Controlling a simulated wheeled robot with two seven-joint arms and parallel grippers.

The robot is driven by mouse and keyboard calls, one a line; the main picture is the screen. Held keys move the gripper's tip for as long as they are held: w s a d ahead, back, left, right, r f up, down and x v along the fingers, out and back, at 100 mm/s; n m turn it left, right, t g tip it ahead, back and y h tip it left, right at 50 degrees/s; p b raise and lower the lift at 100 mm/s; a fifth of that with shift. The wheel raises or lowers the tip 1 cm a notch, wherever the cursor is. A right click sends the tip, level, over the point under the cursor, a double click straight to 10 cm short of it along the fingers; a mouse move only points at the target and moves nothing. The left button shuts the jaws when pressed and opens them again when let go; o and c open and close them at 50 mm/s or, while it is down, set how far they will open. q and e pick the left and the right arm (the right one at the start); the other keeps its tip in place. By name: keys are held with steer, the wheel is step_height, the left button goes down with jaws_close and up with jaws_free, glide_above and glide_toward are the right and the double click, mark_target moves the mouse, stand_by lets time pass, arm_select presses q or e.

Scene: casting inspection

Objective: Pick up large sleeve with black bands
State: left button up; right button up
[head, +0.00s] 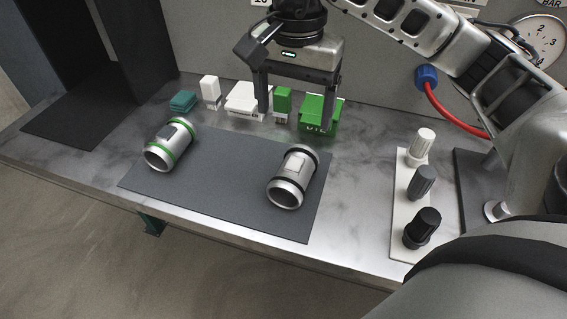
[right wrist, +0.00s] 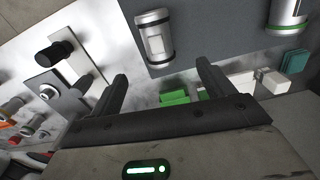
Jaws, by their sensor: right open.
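The large sleeve with black bands (head: 294,178) lies on its side on the right part of the dark grey mat (head: 225,190). It also shows in the right wrist view (right wrist: 156,38), beyond the fingertips. A similar sleeve with green bands (head: 169,146) lies at the mat's left end and at the top right of the right wrist view (right wrist: 287,12). My right gripper (head: 296,122) is open and empty, above the back of the table and behind the black-banded sleeve, apart from it. My left gripper is in neither view.
Behind the mat stand a green box (head: 319,115), a white box (head: 245,98), a small white block (head: 210,91) and a teal block (head: 183,101). A white plate (head: 402,230) with three knobs lies at the right. The mat between the sleeves is clear.

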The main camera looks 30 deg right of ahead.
mark_target(295, 163)
steer(key=f, duration=0.5)
steer(key=f+b, duration=0.1)
steer(key=f, duration=0.4)
steer(key=shift+s, duration=0.2)
steer(key=shift+s+f+p, duration=0.15)
steer(key=shift+f+p, duration=0.3)
steer(key=shift+f, duration=2.25)
steer(key=shift+d+r, duration=0.1)
steer(key=c, duration=1.6)
